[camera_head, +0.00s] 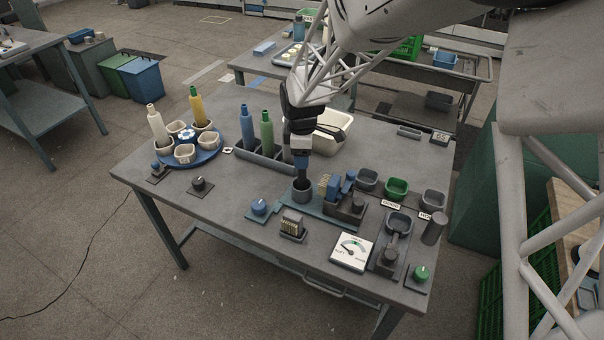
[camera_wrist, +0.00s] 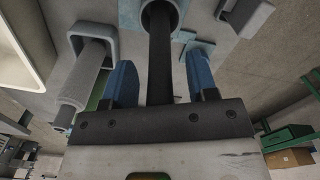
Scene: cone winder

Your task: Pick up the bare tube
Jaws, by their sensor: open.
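A plain pale grey tube (camera_wrist: 82,78), which looks like the bare tube, stands in a square grey socket (camera_wrist: 105,38) at the left of the wrist view. In the head view only a pale sliver of it shows beside my gripper, at the right end of the dark rack (camera_head: 262,167). My gripper (camera_head: 303,165) points down over a round grey cup (camera_head: 302,190). Its two blue fingers (camera_wrist: 160,82) are apart. A dark rod (camera_wrist: 160,60) runs between them to the round cup, touching neither finger. The grey tube is outside the left finger.
A blue cone (camera_head: 247,130) and green cone (camera_head: 267,130) stand in the rack. A cream tray (camera_head: 334,125) lies behind my gripper. A blue turntable (camera_head: 190,155) with cups and two cones is at left. A blue-topped block (camera_head: 333,188), small bins and a dial gauge (camera_head: 351,250) crowd the right.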

